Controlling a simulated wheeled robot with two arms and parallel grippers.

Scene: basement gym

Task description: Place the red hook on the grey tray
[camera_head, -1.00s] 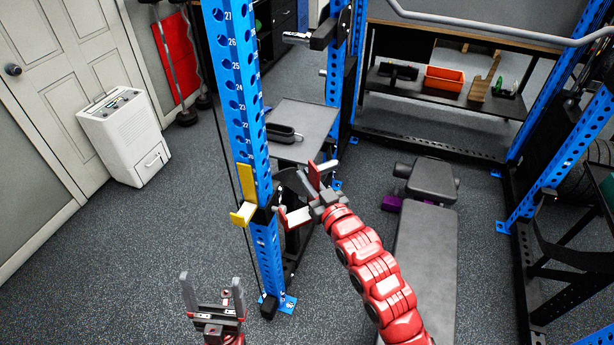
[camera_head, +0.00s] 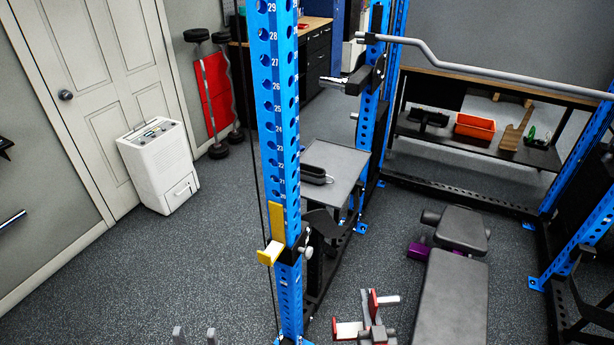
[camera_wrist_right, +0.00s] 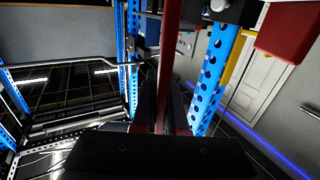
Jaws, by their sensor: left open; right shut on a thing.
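The red hook (camera_head: 347,330), red with white faces, is in my right gripper (camera_head: 374,325) at the bottom middle of the head view. The right gripper is shut on it, apart from the blue post. In the right wrist view, a red bar of the hook (camera_wrist_right: 170,55) runs up between the fingers, with a red block at the upper right. The grey tray (camera_head: 345,158) is a flat square top behind the post, further from me than the gripper. My left gripper (camera_head: 195,335) is open and empty; only its fingertips show at the bottom edge.
A blue rack post (camera_head: 277,120) with a yellow hook (camera_head: 270,255) stands between the left floor and the tray. A black open holder (camera_head: 314,176) lies on the tray's left part. A padded bench (camera_head: 450,300) is to the right.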

